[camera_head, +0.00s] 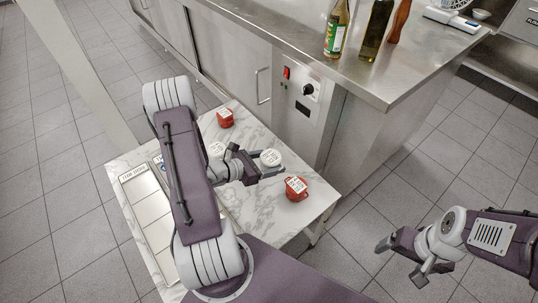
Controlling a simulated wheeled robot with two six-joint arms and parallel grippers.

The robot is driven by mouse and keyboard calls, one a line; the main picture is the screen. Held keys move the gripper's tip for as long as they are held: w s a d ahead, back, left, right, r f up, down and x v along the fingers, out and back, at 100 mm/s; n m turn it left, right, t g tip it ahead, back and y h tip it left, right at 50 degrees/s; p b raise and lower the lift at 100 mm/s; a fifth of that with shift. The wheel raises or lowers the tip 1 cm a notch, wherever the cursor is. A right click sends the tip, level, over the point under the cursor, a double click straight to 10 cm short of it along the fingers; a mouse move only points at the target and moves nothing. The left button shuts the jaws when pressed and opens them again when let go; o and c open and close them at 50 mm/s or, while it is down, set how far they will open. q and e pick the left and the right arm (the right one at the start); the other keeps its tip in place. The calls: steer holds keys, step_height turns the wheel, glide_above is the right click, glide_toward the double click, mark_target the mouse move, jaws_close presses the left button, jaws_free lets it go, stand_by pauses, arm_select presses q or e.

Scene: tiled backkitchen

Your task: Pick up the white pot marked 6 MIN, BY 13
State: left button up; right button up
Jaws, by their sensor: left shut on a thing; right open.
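A small white pot (270,157) with a lettered lid is between the fingers of my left gripper (268,168), which is shut on it. Its lettering is too small to read for sure, and I cannot tell whether it is clear of the marble table (255,215). Another white pot (216,149) stands on the table, partly hidden by my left arm. My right gripper (399,264) is open and empty, over the floor to the right of the table.
A red pot (225,118) stands at the table's back and another red pot (296,188) near its right corner. A sectioned tray (134,174) lies along the left edge, partly under my arm. A steel counter (400,75) with bottles (337,28) stands behind.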

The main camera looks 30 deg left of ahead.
arm_select(q)
steer(key=s+d+r+p, duration=0.3)
steer(key=s+p, duration=0.1)
steer(key=p, duration=0.2)
steer(key=shift+s+d+r, duration=0.3)
steer(key=shift+s, duration=0.1)
